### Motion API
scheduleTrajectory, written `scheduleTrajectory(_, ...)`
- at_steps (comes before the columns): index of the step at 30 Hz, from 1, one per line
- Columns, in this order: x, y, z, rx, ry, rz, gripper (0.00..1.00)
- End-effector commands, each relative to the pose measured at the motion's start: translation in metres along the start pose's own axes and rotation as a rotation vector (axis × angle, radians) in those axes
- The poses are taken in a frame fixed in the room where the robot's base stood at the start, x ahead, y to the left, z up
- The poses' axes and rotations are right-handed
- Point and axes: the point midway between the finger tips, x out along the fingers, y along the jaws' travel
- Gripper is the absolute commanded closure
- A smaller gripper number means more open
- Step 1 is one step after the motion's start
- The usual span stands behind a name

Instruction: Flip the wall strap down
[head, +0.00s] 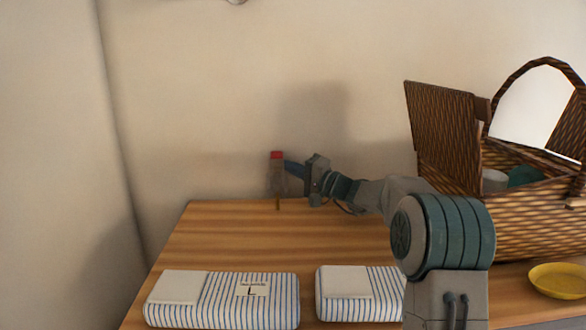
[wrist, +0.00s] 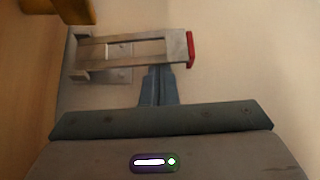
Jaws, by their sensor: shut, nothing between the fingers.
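The wall strap (head: 276,180) is a grey metal frame with a red end, on the wall just above the back of the wooden table. In the head view it stands upright with the red end on top. In the wrist view, which is turned sideways, the strap (wrist: 178,47) shows as two long bars around an open slot, with a mounting plate behind it and the red end at right. My gripper (head: 288,168) is shut and empty, at the strap's right side near its upper part. In the wrist view its fingertips (wrist: 158,70) are close to one long bar; contact is unclear.
A wicker basket (head: 530,225) with its lid raised stands on the right of the table (head: 215,240). Two striped folded bundles (head: 270,305) lie at the front, and a yellow dish (head: 558,281) at front right. The table's middle left is clear.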

Motion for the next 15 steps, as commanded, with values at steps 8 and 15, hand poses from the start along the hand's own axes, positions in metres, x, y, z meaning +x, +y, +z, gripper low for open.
scheduleTrajectory(8,-0.005,0.006,0.006,-0.002,0.0,-0.001,1.0)
scheduleTrajectory(15,-0.011,0.007,0.014,-0.004,0.0,-0.001,1.0)
